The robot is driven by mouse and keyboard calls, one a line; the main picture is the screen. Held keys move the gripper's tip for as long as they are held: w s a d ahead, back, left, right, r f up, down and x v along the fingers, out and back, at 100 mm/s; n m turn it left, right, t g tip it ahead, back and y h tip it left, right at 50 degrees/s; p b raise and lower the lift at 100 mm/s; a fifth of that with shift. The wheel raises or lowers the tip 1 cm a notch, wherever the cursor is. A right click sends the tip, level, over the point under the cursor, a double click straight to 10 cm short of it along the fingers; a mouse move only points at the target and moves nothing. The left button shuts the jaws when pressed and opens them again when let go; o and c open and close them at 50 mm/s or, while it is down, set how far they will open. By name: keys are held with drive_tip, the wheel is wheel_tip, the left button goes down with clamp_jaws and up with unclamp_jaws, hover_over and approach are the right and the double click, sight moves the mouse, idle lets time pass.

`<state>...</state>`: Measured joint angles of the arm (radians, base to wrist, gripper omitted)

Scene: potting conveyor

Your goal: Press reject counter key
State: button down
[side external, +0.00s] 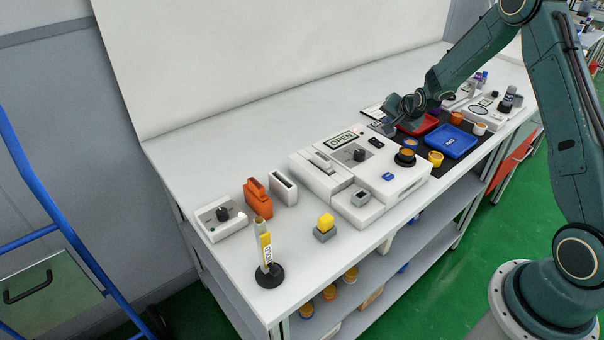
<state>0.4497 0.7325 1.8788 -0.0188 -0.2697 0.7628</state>
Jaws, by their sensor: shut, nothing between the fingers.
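My gripper (388,122) is at the far end of the bench, beside the red tray (422,124) and behind the white machine (365,170). Its fingers are small in this view and look shut and empty. I cannot read which part is the reject counter. My gripper is well apart from both.
The machine bears an OPEN sign (341,141), knobs and a blue key (388,177). An orange holder (257,199), a white knob box (221,217) and a post on a black base (269,275) stand left. The back strip is clear.

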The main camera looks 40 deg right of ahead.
drive_tip(key=shift+f, duration=0.15)
idle(0.3)
drive_tip(key=shift+r, duration=0.8)
drive_tip(key=shift+r, duration=0.15)
drive_tip(key=shift+r, duration=2.4)
